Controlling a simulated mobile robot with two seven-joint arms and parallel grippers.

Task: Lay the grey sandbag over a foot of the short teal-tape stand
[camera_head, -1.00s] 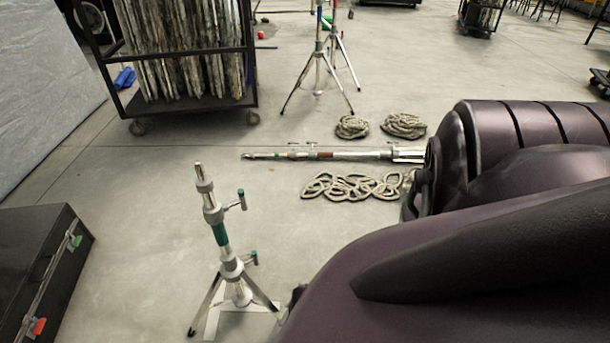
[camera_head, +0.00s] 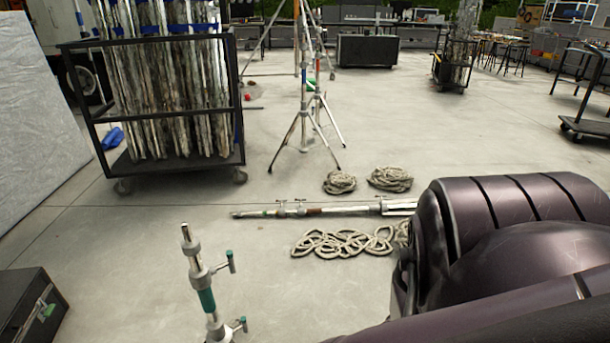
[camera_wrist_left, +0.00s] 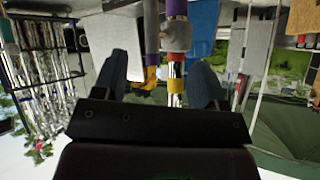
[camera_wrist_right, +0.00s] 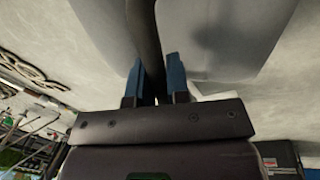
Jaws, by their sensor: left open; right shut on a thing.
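The short teal-tape stand (camera_head: 206,299) is upright at the lower left of centre in the head view. Its feet are cut off by the picture's bottom edge. In the right wrist view my right gripper (camera_wrist_right: 174,60) is shut on the dark strap (camera_wrist_right: 146,40) of the grey sandbag. The sandbag's two pale grey lobes (camera_wrist_right: 232,38) show on either side of the strap. The head view does not show the sandbag or either gripper. My left gripper (camera_wrist_left: 158,75) is open, with nothing held between its fingers in the left wrist view.
A coiled chain-like rope (camera_head: 345,243) and a lying silver pole (camera_head: 320,211) are beyond the stand. Two rope coils (camera_head: 390,179), a taller stand (camera_head: 304,130) and a black cart (camera_head: 180,172) are farther back. A black case (camera_head: 28,300) is at left. Floor between is clear.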

